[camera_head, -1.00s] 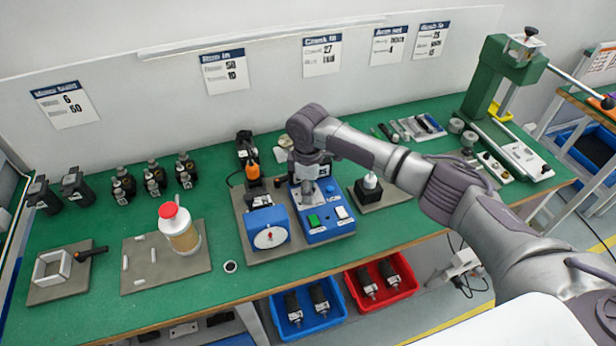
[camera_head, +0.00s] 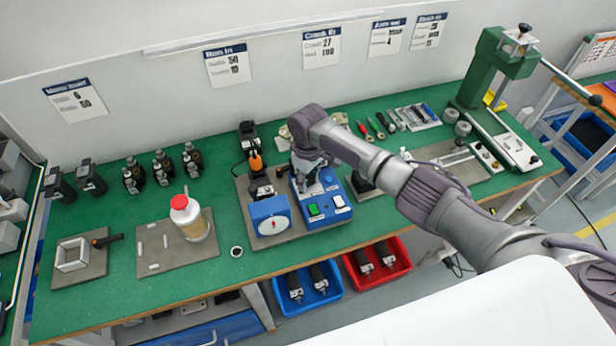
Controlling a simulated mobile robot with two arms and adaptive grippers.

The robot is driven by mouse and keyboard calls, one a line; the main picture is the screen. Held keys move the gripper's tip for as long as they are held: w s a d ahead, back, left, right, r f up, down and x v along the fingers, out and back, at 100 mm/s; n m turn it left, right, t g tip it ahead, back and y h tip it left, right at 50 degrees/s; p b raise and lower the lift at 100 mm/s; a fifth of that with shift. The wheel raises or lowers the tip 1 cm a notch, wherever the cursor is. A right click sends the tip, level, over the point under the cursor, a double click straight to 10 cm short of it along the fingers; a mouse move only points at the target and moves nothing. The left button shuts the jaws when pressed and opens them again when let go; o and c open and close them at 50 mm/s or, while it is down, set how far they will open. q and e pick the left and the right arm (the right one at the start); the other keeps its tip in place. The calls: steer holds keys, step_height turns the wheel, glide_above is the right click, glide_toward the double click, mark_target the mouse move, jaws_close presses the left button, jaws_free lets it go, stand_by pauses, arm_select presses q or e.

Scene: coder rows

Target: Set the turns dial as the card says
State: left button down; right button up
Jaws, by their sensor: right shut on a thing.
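The blue control box (camera_head: 326,214) stands on a grey plate at the bench's middle, with a green button (camera_head: 313,209) and a white switch (camera_head: 339,202) on its front. My right gripper (camera_head: 307,187) points down onto the back left part of its top and is shut on the turns dial there. The gripper hides the dial and its setting. A blue gauge (camera_head: 272,227) with a white round face and red mark stands left of the box. The "Run in" card (camera_head: 227,67) hangs on the wall behind; its figures look like 50 and 10. My left gripper is not in view.
An orange-topped tool (camera_head: 255,161) stands close behind the gauge. A red-capped jar (camera_head: 189,218) is on a plate to the left. A green press (camera_head: 497,65) stands at the far right. Blue and red bins (camera_head: 375,264) sit below the front edge.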

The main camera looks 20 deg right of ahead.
mark_target(308, 180)
stand_by(0.3)
steer(key=o, duration=0.9)
step_height(308, 180, up, 12)
stand_by(0.4)
